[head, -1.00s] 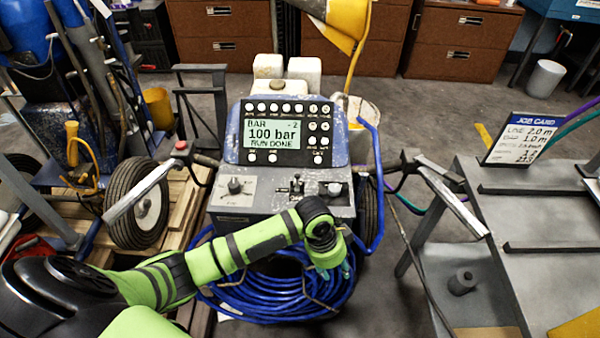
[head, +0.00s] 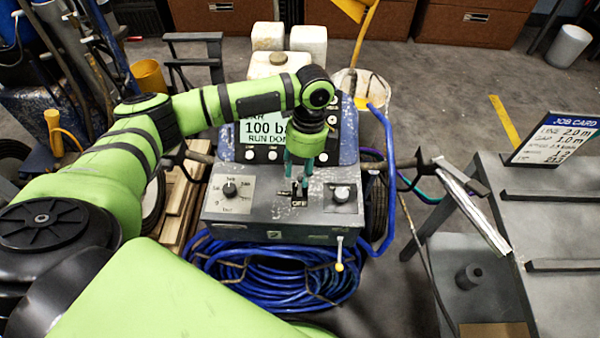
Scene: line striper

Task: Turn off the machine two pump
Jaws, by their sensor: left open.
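The line striper machine (head: 220,212) stands in the middle of the head view, with a plate marked 2 on its lower front. Its screen (head: 262,129) reads 100 bar and RUN DONE, partly covered by my arm. On the panel below is a toggle switch (head: 299,197) with an OFF label at its front. My left gripper (head: 299,180) points down over this switch, fingers apart on either side of it. I cannot tell whether they touch it, and the fingers partly hide the switch. My right gripper is out of view.
A coiled blue hose (head: 270,275) lies below the panel. A grey table (head: 530,225) with a job card (head: 555,140) stands at the right.

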